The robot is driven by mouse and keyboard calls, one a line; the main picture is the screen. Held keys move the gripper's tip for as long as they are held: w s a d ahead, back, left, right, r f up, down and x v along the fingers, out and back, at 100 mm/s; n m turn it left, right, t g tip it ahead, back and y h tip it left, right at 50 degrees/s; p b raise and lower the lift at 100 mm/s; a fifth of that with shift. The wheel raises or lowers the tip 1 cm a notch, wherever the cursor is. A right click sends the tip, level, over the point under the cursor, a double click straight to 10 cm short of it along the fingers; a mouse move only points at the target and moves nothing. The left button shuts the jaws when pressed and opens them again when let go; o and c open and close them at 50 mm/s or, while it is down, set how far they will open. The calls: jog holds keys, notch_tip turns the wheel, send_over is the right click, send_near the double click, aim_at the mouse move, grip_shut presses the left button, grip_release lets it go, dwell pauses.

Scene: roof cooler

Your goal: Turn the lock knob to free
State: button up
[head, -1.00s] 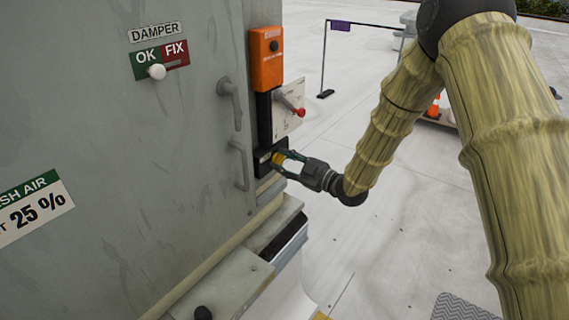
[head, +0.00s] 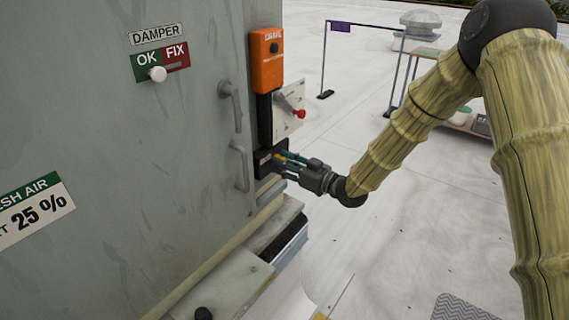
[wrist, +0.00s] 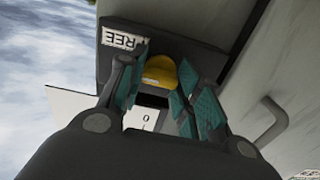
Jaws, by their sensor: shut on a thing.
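The yellow lock knob (wrist: 160,72) sits on a dark block low on the side of the grey cabinet. My gripper (head: 280,158) is shut on the knob, with a teal-padded finger on either side of it. In the wrist view the fingers of my gripper (wrist: 158,80) flank the knob and hide its sides. A white label (wrist: 123,37) on the dark block shows the letters "REE"; the finger covers part of it. In the head view only a little of the yellow knob shows between the fingers.
Above the block are an orange box (head: 266,60) and a red-tipped lever (head: 292,105) on a white plate. Grey door handles (head: 238,165) stand out just left of my gripper. A ledge (head: 275,240) lies below.

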dwell(0.4)
jog(key=o, duration=1)
jog(key=v, duration=1.2)
jog(key=shift+d, duration=0.1)
jog(key=shift+f, duration=0.1)
